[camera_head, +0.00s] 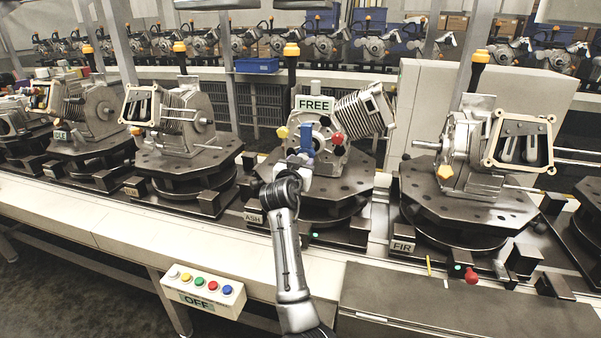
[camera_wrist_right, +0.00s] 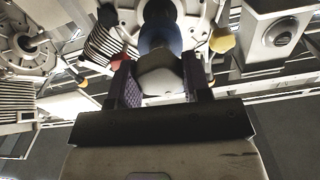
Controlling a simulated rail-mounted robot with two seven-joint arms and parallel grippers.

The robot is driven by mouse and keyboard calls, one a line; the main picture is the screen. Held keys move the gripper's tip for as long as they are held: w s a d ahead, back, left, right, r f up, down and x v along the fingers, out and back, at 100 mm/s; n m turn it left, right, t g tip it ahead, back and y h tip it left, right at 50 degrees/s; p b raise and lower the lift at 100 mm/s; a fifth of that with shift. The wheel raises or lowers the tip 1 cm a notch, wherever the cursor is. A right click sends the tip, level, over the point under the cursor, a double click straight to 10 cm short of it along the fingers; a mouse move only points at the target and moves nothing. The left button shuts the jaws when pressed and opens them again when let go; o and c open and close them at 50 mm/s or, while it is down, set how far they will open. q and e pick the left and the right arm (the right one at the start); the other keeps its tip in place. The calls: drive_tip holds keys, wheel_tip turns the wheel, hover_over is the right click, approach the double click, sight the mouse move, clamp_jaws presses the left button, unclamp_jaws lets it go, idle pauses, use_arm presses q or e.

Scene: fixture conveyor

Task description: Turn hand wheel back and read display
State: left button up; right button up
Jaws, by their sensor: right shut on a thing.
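The hand wheel (camera_head: 322,137) is on the front of the middle machine, with a yellow knob (camera_head: 282,132), a red knob (camera_head: 338,138) and a blue handle (camera_head: 307,133). The display (camera_head: 315,103) above it reads FREE. My right gripper (camera_head: 304,158) is at the wheel, shut on the blue handle. In the right wrist view the blue handle (camera_wrist_right: 160,38) rises between the fingers, the red knob (camera_wrist_right: 119,61) is at left and the yellow knob (camera_wrist_right: 222,41) at right. The fingers partly hide the wheel. My left gripper is not in view.
The middle fixture carries the plate ASH (camera_head: 254,218). A neighbouring machine (camera_head: 480,150) stands at right on the FIR fixture, others at left. A button box (camera_head: 203,290) reading OFF sits at the front edge. A dark flat cover (camera_head: 465,305) lies front right.

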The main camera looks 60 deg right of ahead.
drive_tip(key=shift+f+m+b, duration=0.1)
drive_tip(key=shift+m+b, duration=0.6)
drive_tip(key=shift+m, duration=0.4)
drive_tip(key=o, duration=0.9)
drive_tip(key=shift+a, duration=0.15)
drive_tip(key=p+v, duration=0.2)
drive_tip(key=v, duration=1.1)
drive_tip(key=shift+s+a+p, duration=0.15)
drive_tip(key=shift+a+p, duration=0.1)
drive_tip(key=shift+p, duration=0.1)
